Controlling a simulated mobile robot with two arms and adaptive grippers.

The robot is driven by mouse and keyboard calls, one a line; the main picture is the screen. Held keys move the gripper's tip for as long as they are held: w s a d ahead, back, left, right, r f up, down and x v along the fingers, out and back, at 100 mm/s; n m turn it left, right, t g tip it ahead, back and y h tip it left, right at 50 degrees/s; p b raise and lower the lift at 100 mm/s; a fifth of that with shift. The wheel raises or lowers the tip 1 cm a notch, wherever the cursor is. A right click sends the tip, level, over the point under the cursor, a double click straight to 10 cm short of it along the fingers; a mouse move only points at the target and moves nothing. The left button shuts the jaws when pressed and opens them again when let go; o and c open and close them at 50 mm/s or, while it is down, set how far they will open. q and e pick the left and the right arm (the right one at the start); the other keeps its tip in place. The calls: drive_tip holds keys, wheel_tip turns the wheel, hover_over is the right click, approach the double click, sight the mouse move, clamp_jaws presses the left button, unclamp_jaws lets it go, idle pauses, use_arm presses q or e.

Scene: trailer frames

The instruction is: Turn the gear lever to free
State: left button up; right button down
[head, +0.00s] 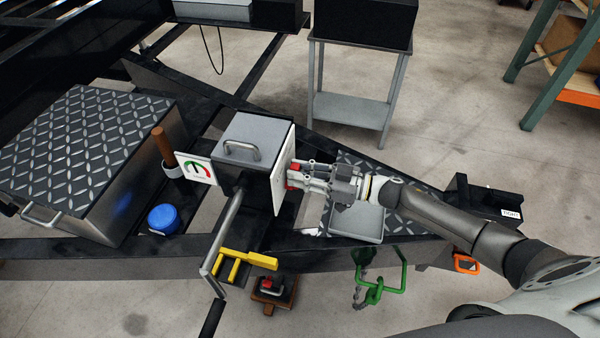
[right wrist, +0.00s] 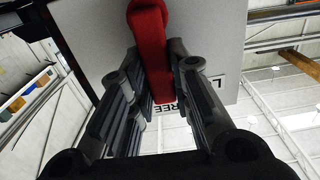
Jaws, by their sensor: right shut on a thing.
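The gear lever (right wrist: 150,45) is red and shows in the right wrist view between my fingers, in front of a pale plate (right wrist: 100,75). Part of the word "FREE" is readable below it on the plate; a second label at the right is cut off. In the head view the lever (head: 293,176) is a small red part on the right face of a grey box (head: 256,140) with a handle on top. My right gripper (head: 303,176) reaches it from the right and is shut on the lever. My fingers hide part of it. My left gripper is not in view.
A hand crank (head: 226,235) hangs from the box's front. A gauge sign (head: 195,168), brown-handled tool (head: 163,146) and blue container (head: 163,219) stand left. A grey tray (head: 357,222) lies below my right wrist. A yellow bracket (head: 245,260) and green hook (head: 388,287) are near the front.

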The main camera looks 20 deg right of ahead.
drive_tip(key=c, duration=1.3)
unclamp_jaws()
drive_tip(key=v, duration=1.2)
